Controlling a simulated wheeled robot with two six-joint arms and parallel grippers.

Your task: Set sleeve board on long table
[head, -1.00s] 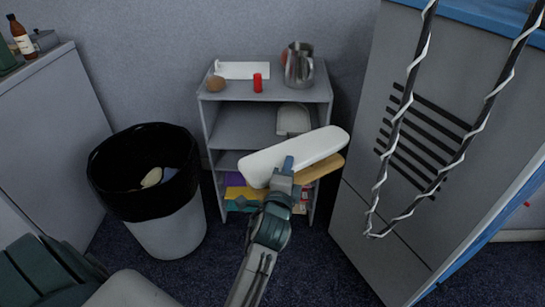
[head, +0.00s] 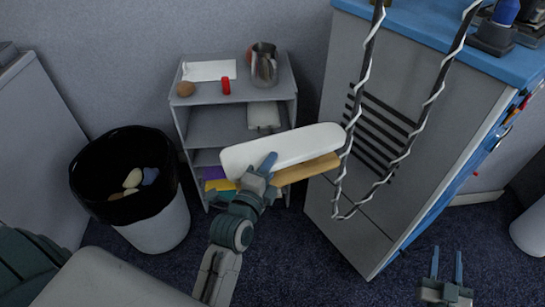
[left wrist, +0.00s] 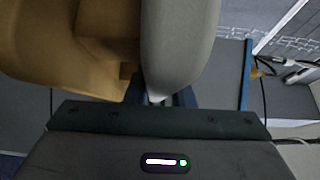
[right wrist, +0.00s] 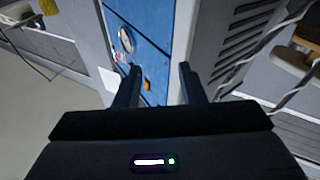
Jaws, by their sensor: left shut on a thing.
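The sleeve board has a long white padded top (head: 290,147) and a tan wooden base (head: 308,170). My left gripper (head: 262,170) is shut on the sleeve board near its left end and holds it up in front of the small shelf. In the left wrist view the grey-white pad (left wrist: 180,45) and the wooden base (left wrist: 70,45) fill the space at the fingers. My right gripper (head: 446,268) is open and empty at the lower right, also seen in the right wrist view (right wrist: 160,80). The long table is not clearly in view.
A grey shelf unit (head: 205,112) with a metal jug (head: 264,66) and red cylinder (head: 226,86) stands behind the board. A black-lined bin (head: 160,222) is at left. A tall grey cabinet with blue top (head: 420,45) stands right, with a looped cord (head: 358,95) in front.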

